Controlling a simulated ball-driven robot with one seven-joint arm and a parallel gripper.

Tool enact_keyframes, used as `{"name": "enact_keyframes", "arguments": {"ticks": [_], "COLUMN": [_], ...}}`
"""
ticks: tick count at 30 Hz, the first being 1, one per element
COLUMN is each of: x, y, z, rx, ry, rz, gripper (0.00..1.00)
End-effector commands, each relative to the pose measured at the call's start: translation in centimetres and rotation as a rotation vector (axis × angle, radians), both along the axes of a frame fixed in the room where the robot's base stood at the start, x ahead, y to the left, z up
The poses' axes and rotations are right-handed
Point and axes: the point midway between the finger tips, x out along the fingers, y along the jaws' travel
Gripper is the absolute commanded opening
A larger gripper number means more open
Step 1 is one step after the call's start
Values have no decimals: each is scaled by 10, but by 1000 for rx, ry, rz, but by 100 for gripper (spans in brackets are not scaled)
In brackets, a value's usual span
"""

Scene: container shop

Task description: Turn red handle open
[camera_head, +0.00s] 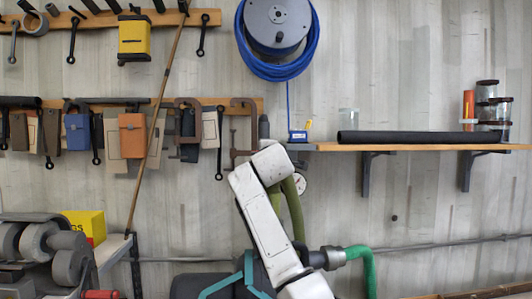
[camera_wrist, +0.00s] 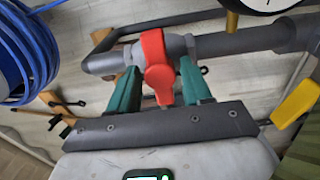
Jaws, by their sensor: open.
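In the wrist view, the red handle (camera_wrist: 156,66) is mounted on a grey metal pipe (camera_wrist: 240,42) and points down toward my gripper's palm. My gripper (camera_wrist: 160,74) is open, with one green finger on each side of the handle. The handle lies between the fingers, and I cannot tell whether either finger touches it. In the head view my white arm covers this area, so the valve handle and the fingertips are hidden there.
A round gauge (camera_head: 299,184) shows beside my arm, with a green hose (camera_head: 366,264) below it. A wooden shelf (camera_head: 410,147) holds a black tube and jars. A blue hose reel (camera_head: 278,35) and tool racks hang on the wall. A bench grinder (camera_head: 68,255) stands at left.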

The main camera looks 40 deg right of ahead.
Motion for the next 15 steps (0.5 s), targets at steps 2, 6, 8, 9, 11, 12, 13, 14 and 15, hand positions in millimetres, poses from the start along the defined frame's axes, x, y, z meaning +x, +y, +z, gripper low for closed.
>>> {"name": "enact_keyframes", "arguments": {"ticks": [2,6,8,9,11,12,13,14,15], "x": [2,3,3,3,3,3,3,3,3], "y": [-2,-2,-2,-2,-2,-2,-2,-2,-2], "z": [0,-1,-1,-1,-1,-1,-1,-1,-1], "rx": [1,1,1,1,1,1,1,1,1], "ry": [1,1,1,1,1,1,1,1,1], "rz": [0,0,0,0,0,0,0,0,0], "gripper": [49,49,49,49,49,45,42,39,36]}}
